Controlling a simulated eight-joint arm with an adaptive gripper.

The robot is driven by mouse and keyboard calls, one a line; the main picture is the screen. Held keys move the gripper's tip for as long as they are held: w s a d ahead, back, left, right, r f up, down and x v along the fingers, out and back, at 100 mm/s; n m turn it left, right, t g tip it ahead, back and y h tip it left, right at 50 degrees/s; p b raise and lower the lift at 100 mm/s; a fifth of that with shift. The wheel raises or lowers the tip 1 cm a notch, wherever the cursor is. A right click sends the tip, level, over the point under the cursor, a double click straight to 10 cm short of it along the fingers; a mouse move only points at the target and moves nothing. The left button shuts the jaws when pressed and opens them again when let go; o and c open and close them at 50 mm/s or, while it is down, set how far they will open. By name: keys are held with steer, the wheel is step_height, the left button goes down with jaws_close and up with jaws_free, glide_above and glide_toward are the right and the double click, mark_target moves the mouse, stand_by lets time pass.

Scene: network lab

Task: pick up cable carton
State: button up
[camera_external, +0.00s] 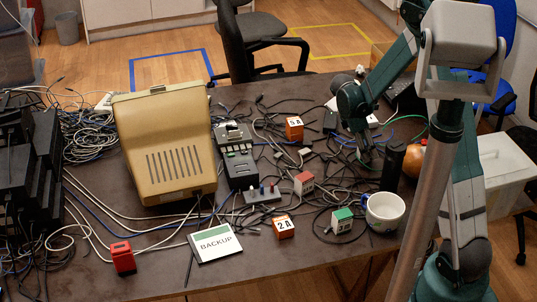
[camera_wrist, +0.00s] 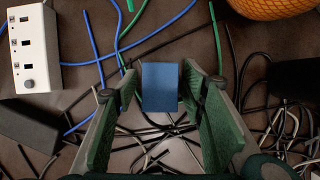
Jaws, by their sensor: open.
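A blue box (camera_wrist: 160,87) lies on the dark table between and beyond my fingertips in the wrist view. It carries no readable label, so I cannot tell for sure that it is the cable carton. My gripper (camera_wrist: 162,92) is open, with a green-padded finger on each side of the box and nothing held. In the external view my gripper (camera_external: 363,150) points down over the right back of the table. The blue box cannot be made out there. Other small boxes are an orange 5A box (camera_external: 294,129), an orange 2A box (camera_external: 283,228) and a green-and-white box (camera_external: 342,220).
Loose cables surround the blue box. A white socket block (camera_wrist: 32,48), a round orange object (camera_wrist: 270,6) and a dark block (camera_wrist: 298,78) flank it. A white mug (camera_external: 384,212) and a black cylinder (camera_external: 393,165) stand near my arm. A beige monitor (camera_external: 165,145) stands left.

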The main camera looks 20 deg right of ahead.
steer(key=c, duration=1)
steer(key=shift+r, duration=0.15)
step_height(320, 180, up, 10)
steer(key=shift+f+p, duration=0.15)
steer(key=shift+p, duration=0.95)
